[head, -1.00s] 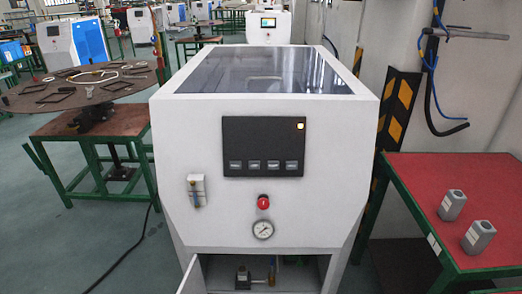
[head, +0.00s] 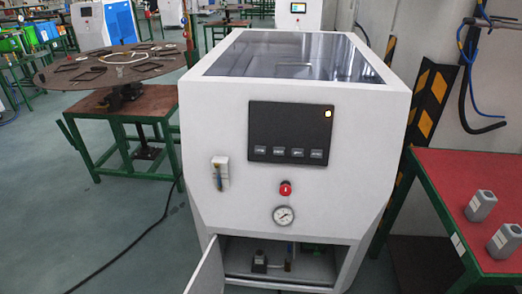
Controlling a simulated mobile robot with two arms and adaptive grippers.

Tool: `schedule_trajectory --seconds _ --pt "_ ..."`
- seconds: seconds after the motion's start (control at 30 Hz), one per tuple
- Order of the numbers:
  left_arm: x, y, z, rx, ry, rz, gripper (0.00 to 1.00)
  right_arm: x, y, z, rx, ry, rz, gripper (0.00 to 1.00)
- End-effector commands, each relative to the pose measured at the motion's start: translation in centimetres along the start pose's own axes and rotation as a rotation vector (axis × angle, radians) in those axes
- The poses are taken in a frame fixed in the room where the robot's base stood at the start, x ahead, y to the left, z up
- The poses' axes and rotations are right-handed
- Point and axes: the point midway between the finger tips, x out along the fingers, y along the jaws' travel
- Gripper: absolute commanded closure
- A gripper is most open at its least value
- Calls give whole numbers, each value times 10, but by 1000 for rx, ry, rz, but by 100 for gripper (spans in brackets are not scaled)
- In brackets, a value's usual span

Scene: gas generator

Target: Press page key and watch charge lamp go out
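The white gas generator (head: 240,234) stands ahead of me, with a dark glossy top. Its front has a black control panel (head: 290,123) with a row of several small grey keys (head: 297,153) along the lower edge. The key labels are too small to read, so I cannot tell which is the page key. A red button (head: 285,188) and a round gauge (head: 284,215) sit below the panel. Neither of my grippers shows in the head view.
The lower cabinet door (head: 207,270) hangs open at the left, showing fittings (head: 260,262) inside. A red-topped table (head: 465,185) with two grey blocks (head: 481,205) stands at right. A round table (head: 110,66) stands at left. A black cable (head: 130,245) lies on the floor.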

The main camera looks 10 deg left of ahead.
Motion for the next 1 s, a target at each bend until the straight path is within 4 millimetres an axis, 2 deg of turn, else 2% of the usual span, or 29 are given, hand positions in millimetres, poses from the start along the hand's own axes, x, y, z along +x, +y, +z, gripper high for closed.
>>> schedule_trajectory --seconds 0.33,0.53,1.0 --pt "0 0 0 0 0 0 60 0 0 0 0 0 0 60" --pt "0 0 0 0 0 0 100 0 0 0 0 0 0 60" --pt "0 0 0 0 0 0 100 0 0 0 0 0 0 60"
